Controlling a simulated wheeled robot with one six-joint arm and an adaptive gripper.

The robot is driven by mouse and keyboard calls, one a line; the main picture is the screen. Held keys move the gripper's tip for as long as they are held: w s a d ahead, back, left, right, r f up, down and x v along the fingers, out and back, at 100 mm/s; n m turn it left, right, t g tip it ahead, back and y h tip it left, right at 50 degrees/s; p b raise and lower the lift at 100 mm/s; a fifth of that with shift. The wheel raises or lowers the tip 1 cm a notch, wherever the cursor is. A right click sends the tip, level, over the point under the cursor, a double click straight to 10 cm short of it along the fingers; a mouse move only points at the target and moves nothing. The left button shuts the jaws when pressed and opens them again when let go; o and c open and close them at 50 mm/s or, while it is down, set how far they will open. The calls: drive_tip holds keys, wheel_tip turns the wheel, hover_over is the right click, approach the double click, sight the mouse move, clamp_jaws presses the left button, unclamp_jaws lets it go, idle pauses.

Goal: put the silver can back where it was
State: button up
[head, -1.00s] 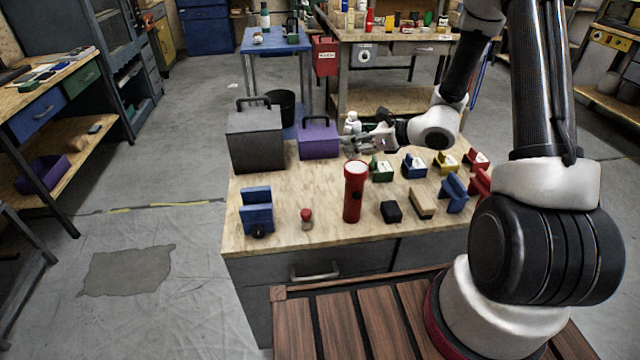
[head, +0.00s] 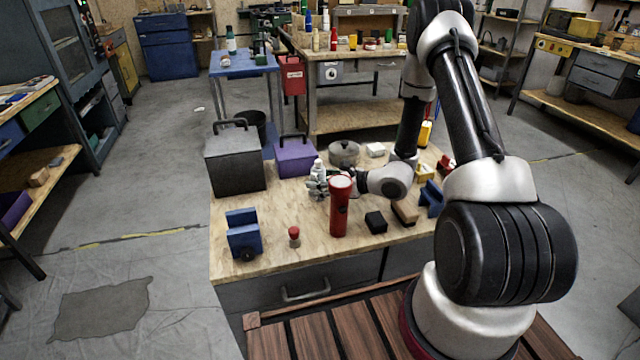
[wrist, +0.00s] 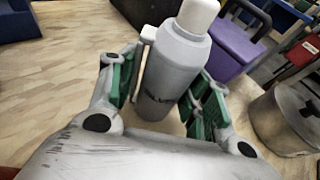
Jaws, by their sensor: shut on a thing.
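The silver can (wrist: 176,70), a grey cylinder with a white cap, is between the green-padded fingers of my gripper (wrist: 165,95) in the wrist view. My gripper is shut on it, and the can stands roughly upright. In the head view the can (head: 318,168) shows just left of the red flashlight (head: 340,208), with my gripper (head: 318,186) partly hidden behind the flashlight. I cannot tell whether the can's base touches the wooden tabletop (head: 275,215).
A dark toolbox (head: 235,165) and a purple box (head: 295,157) stand behind left. A lidded pot (head: 344,153) is behind the can. A blue holder (head: 243,235), a red-capped jar (head: 294,237) and a black block (head: 376,222) are in front. Bare tabletop lies left of the can.

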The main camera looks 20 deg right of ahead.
drive_tip(key=o, duration=0.7)
drive_tip(key=shift+c, duration=0.2)
drive_tip(key=v, duration=1.2)
